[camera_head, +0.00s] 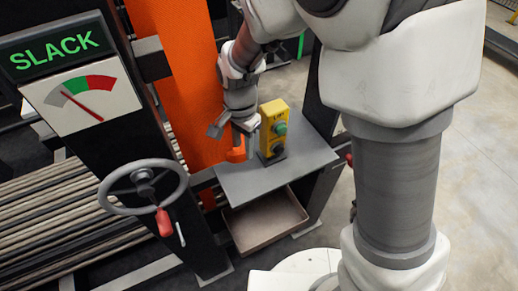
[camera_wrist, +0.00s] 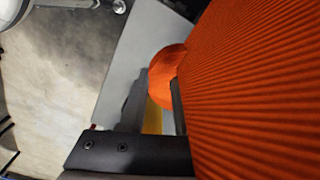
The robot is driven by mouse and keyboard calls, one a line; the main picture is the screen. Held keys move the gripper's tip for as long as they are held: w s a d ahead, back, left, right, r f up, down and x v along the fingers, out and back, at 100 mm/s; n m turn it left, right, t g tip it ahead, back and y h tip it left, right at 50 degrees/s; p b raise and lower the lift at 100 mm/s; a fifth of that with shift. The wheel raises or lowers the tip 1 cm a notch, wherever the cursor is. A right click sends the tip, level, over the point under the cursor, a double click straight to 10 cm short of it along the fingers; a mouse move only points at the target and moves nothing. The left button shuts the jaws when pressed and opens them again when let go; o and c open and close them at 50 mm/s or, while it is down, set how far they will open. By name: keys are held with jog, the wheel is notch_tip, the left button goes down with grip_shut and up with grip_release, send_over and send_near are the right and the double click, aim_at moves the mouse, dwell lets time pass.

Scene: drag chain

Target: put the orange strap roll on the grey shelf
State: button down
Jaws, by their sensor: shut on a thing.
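The orange strap roll (camera_head: 236,155) is at my gripper (camera_head: 243,150), by the far left edge of the grey shelf (camera_head: 245,186). I cannot tell whether the roll touches the shelf or hangs just above it. In the wrist view the roll (camera_wrist: 166,72) shows as a rounded orange shape at the fingertips, partly hidden by a dark finger. My gripper (camera_wrist: 155,100) is shut on it. The pale grey shelf also shows behind it in the wrist view (camera_wrist: 132,50).
A yellow button box (camera_head: 273,128) stands on the shelf just right of my gripper. A tall orange column (camera_head: 185,70) rises close on the left; its ribbed face fills the wrist view's right. A handwheel (camera_head: 143,187) and a tray (camera_head: 265,222) are nearby. The shelf's front is clear.

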aim_at(245, 174)
notch_tip(245, 174, down, 9)
jog(key=shift+r+b, duration=0.2)
jog(key=shift+b, duration=0.15)
jog(key=c, duration=0.6)
grip_release()
jog(key=shift+f, duration=0.15)
